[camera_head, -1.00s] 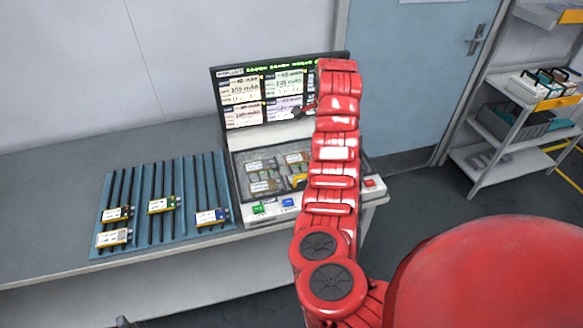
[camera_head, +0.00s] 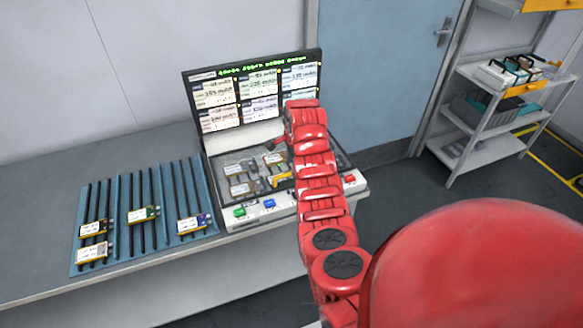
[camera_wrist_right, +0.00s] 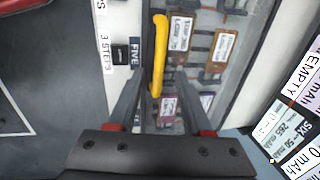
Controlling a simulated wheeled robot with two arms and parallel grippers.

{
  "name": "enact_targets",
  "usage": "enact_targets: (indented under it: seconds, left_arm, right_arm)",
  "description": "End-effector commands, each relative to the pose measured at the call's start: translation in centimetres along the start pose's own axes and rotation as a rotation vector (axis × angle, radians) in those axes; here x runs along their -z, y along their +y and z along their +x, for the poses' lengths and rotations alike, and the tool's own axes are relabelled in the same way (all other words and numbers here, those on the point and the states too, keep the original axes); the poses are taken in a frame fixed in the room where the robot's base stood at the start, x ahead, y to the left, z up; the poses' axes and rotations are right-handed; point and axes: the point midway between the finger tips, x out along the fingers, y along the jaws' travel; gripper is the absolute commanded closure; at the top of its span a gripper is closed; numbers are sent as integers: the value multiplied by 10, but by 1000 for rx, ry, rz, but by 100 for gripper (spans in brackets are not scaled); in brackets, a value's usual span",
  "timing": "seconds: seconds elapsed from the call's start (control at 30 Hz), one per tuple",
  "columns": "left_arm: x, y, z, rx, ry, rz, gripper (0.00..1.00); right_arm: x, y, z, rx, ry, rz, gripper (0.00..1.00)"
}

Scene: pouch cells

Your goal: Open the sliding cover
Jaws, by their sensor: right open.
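The sliding cover (camera_wrist_right: 213,22) is a clear panel over a shallow bay of pouch cells in the tester. It also shows in the head view (camera_head: 250,160), partly behind my right arm. It has a yellow bar handle (camera_wrist_right: 159,55), which is also in the head view (camera_head: 283,180). The cover lies over the visible cells. My right gripper (camera_wrist_right: 154,78) is open above the cover, with the yellow handle between its two fingers in the right wrist view. I cannot tell whether they touch it. In the head view the arm hides the fingers. My left gripper is not in view.
The tester's screen (camera_head: 258,88) stands behind the bay. Green (camera_head: 239,212), blue (camera_head: 269,203) and red (camera_head: 350,180) buttons line its front edge. A blue rack (camera_head: 125,255) with several pouch cells lies to the left on the grey table (camera_head: 40,200). Shelves (camera_head: 490,90) stand at the right.

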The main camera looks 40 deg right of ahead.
Motion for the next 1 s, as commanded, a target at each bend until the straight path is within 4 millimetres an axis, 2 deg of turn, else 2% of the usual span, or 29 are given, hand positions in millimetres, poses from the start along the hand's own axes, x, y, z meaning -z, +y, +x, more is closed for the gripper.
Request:
enact_targets:
  seconds: [0.03, 0.3, 0.7, 0.77, 0.9, 1.0]
  left_arm:
    - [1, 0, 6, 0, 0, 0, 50]
    - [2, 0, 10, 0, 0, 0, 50]
    - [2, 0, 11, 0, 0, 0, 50]
    - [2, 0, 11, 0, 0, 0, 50]
    - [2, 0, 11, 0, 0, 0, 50]
    - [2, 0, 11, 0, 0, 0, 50]
  right_arm:
    - [0, 2, 7, -8, -2, 1, 50]
    - [0, 0, 32, -1, 0, 1, 50]
    - [0, 1, 38, -2, 0, -1, 50]
    - [0, 1, 38, -2, 1, -1, 59]
    - [0, 1, 38, -2, 1, -1, 85]
    - [0, 1, 38, -2, 1, -1, 100]
